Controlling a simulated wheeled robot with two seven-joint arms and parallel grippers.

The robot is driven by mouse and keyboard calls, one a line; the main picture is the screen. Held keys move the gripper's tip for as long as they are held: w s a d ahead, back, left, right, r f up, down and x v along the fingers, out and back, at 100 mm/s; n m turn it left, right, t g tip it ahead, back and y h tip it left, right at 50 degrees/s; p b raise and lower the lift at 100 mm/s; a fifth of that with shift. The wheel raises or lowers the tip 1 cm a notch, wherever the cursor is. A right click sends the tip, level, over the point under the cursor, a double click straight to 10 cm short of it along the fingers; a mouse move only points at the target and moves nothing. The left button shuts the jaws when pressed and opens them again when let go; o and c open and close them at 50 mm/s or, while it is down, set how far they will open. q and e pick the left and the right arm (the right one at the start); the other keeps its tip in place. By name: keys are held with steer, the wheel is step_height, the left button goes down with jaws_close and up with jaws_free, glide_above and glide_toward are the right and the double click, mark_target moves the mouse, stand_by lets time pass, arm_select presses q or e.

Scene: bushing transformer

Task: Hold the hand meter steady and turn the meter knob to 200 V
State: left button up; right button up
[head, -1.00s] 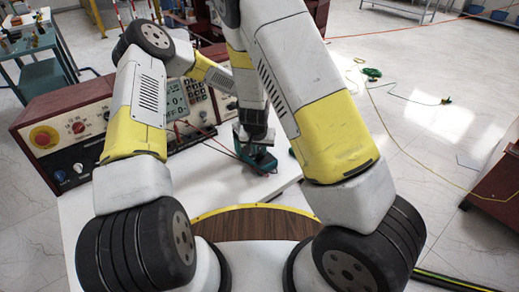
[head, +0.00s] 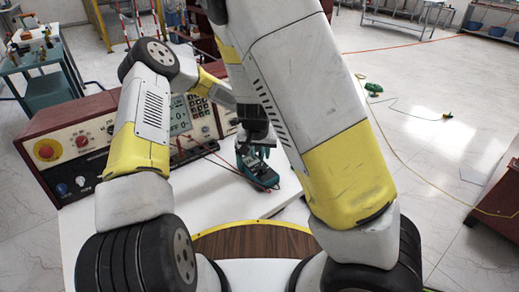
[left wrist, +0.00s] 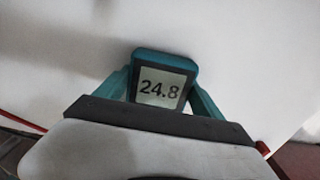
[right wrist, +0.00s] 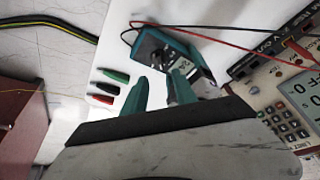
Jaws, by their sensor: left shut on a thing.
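The hand meter (head: 261,174) is a teal-edged dark box with leads, over the white tabletop in the head view. In the left wrist view its screen (left wrist: 162,91) reads 24.8, between the teal fingers of my left gripper (left wrist: 163,85), which is shut on it. In the right wrist view the meter's dark dial face (right wrist: 150,47) lies beyond the fingertips; the knob setting is too small to read. My right gripper (right wrist: 157,82) is open and empty, with its fingertips close to the meter. In the head view my arms partly hide both grippers.
A red-sided instrument panel (head: 75,145) stands along the back left of the table (head: 130,235). Red and black leads run near the meter. Green, red and black clips (right wrist: 103,87) lie on the table in the right wrist view.

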steer(key=shift+v, duration=1.15)
arm_select(q)
steer(key=o, duration=1.9)
steer(key=s+a+r+n+t+y, duration=0.1)
steer(key=s+a+r+n, duration=0.15)
steer(key=r, duration=0.85)
steer(key=s+a+r+n, duration=0.1)
steer(key=s+r+n, duration=0.15)
steer(key=r, duration=0.85)
steer(key=s+a+r+n+t, duration=0.2)
steer(key=s+a+r+n, duration=0.3)
steer(key=s+r+n, duration=0.5)
steer(key=s+a+r+n+t+h, duration=0.1)
steer(key=s+r+n, duration=0.3)
steer(key=s+n, duration=0.2)
steer(key=s+a+r+n+t+h, duration=0.2)
steer(key=s+r+n, duration=0.2)
steer(key=s+n, duration=0.3)
steer(key=shift+s, duration=1.1)
arm_select(e)
steer(key=s+d+r+n+t+y, duration=0.1)
steer(key=s+d+r, duration=0.6)
steer(key=s+r, duration=0.2)
steer(key=s+d+r+n+y, duration=0.1)
steer(key=s+d+r, duration=0.5)
steer(key=s+r, duration=0.4)
step_height(320, 180, up, 5)
steer(key=shift+d+f+t+y, duration=0.15)
steer(key=shift+d+t+y, duration=0.2)
steer(key=shift+t+y, duration=0.05)
